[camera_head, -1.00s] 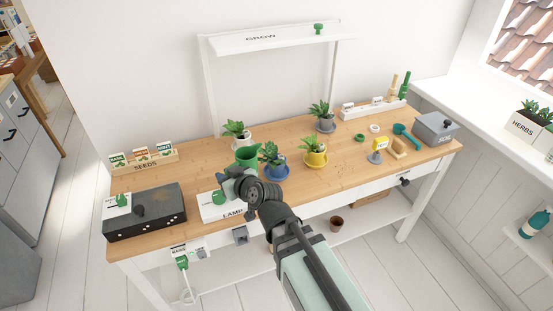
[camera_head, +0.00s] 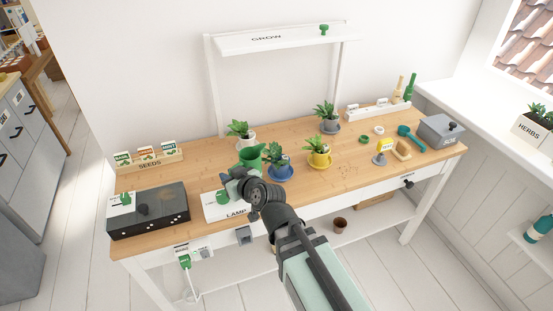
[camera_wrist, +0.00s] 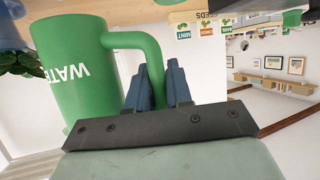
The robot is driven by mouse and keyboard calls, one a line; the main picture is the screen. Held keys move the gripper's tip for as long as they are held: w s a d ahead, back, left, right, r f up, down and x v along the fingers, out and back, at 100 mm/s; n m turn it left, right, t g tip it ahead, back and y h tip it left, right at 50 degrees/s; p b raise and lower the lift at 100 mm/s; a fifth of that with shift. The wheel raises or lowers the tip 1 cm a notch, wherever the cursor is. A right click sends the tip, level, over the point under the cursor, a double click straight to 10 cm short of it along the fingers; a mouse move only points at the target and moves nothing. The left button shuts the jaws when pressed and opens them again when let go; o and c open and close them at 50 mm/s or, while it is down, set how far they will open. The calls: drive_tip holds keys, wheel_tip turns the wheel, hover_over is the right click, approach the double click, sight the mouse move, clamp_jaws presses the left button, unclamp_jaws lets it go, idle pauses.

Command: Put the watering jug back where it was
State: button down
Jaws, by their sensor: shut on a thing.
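In the wrist view the jug (camera_wrist: 75,75) shows large at the left, with white "WATER" lettering and a side handle. My gripper (camera_head: 238,180) is at the near side of the jug, partly covering it. In the wrist view my gripper (camera_wrist: 158,85) has its two blue fingers on either side of the handle, shut on it. The jug's base is hidden in the head view, so I cannot tell whether it touches the desk.
Plants in blue (camera_head: 280,174), yellow (camera_head: 319,160) and white (camera_head: 246,144) pots stand close around the jug. The white LAMP board (camera_head: 225,210) lies below my gripper, beside a black box (camera_head: 165,215). A SEEDS rack (camera_head: 150,163) is behind.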

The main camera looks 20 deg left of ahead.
drive_tip(key=w+a+r+n+g+y, duration=0.1)
drive_tip(key=w+a+r+n+g, duration=0.2)
drive_tip(key=w+a, duration=1.15)
drive_tip(key=s+a+n+g, duration=0.2)
drive_tip(key=s+n+g, duration=0.3)
drive_tip(key=s+g, duration=0.1)
drive_tip(key=shift+f, duration=4.75)
drive_tip(key=c, duration=1)
unclamp_jaws()
drive_tip(key=shift+f, duration=0.15)
drive_tip(key=shift+c, duration=0.2)
